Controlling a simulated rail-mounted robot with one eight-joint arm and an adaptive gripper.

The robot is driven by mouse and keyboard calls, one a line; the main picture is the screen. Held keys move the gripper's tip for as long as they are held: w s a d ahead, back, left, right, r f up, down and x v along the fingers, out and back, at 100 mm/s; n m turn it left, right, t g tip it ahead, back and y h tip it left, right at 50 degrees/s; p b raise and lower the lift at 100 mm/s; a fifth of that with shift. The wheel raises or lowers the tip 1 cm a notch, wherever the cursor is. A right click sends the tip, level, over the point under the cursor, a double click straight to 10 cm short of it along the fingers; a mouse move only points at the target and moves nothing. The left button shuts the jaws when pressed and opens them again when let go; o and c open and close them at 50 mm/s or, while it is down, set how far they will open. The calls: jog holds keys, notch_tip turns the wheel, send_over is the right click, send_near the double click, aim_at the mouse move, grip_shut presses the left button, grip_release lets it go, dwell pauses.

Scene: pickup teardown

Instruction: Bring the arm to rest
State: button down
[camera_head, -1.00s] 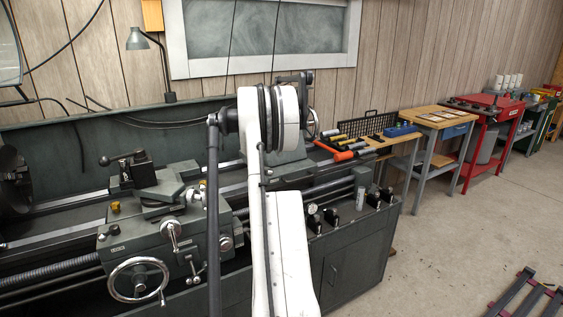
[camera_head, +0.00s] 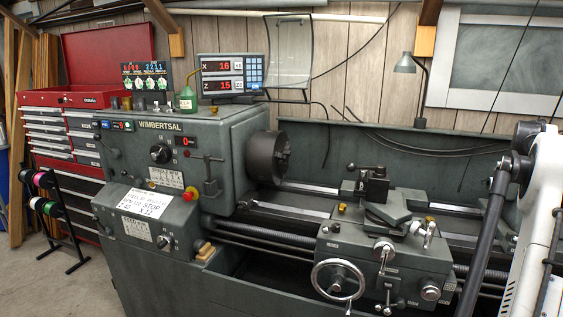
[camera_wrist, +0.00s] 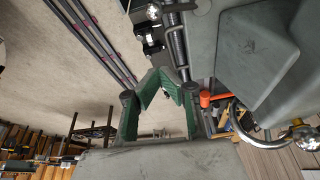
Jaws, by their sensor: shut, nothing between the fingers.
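My gripper (camera_wrist: 161,78) shows in the wrist view, with its two green fingers brought together and nothing held between them. It is not visible in the head view, where only part of my white and dark arm shows at the right edge. In the head view the lathe (camera_head: 190,150) fills the middle, with its chuck, carriage and handwheel. In the wrist view, grey machine surfaces (camera_wrist: 245,50) lie close on the right of my gripper. I cannot tell whether anything touches the fingers.
In the wrist view, a curved chrome handle (camera_wrist: 262,141) and an orange handle (camera_wrist: 212,98) lie right of the fingers. Open floor (camera_wrist: 60,75) lies to the left. In the head view, a red tool chest (camera_head: 60,130) and spool rack (camera_head: 48,205) stand left of the lathe.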

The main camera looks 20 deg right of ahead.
jog(key=w+a+r+n+t, duration=0.1)
jog(key=w+a+r+n, duration=0.25)
jog(key=w+a, duration=0.5)
jog(key=w+a+r+n+t, duration=0.1)
jog(key=w+a+r+n, duration=0.15)
jog(key=a, duration=0.85)
jog(key=w+a+r+n+t+h, duration=0.15)
jog(key=w+a+n, duration=0.25)
jog(key=a, duration=0.7)
jog(key=w+a+r+n+t, duration=0.2)
jog(key=w+a+r+n, duration=0.1)
jog(key=a, duration=0.8)
jog(key=s+a+f+n+t+y, duration=0.1)
jog(key=s+a+f+n, duration=0.2)
jog(key=a, duration=0.7)
jog(key=s+a+f+n+t+y, duration=0.1)
jog(key=s+a+n, duration=0.25)
jog(key=a, duration=0.65)
jog(key=s+a+f+n+t+y, duration=0.1)
jog(key=s+a+f+n+t, duration=0.2)
jog(key=a, duration=0.7)
jog(key=s+a+f+n+y, duration=0.1)
jog(key=s+a+f+n, duration=0.4)
jog(key=a, duration=0.3)
jog(key=shift+s+a+f, duration=0.15)
jog(key=shift+s, duration=0.45)
